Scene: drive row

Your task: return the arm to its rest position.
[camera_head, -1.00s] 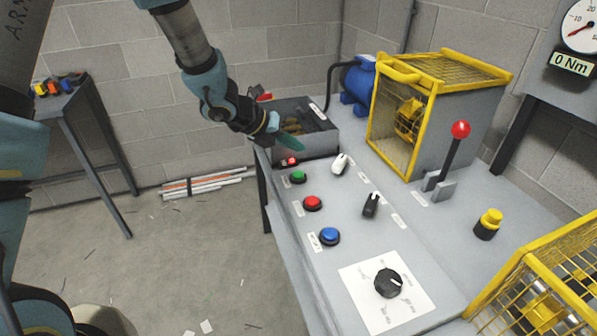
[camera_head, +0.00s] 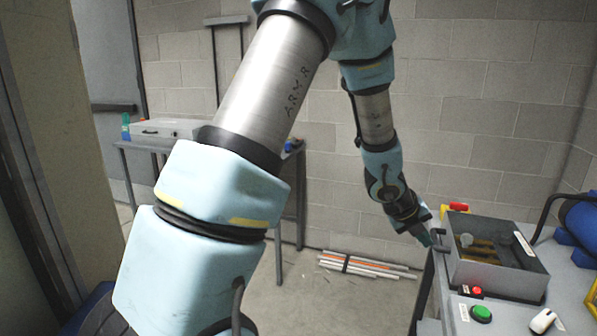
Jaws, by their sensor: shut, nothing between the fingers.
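My arm fills the middle of the view, with its large pale blue and metal links in front and the forearm hanging down on the right.
The bench carries a green button (camera_head: 481,313), a small red button (camera_head: 477,291), a white switch (camera_head: 543,320) and a blue motor (camera_head: 582,228). A bundle of rods (camera_head: 366,265) lies on the floor by the wall. A table (camera_head: 135,144) with a grey case (camera_head: 160,131) stands at the left.

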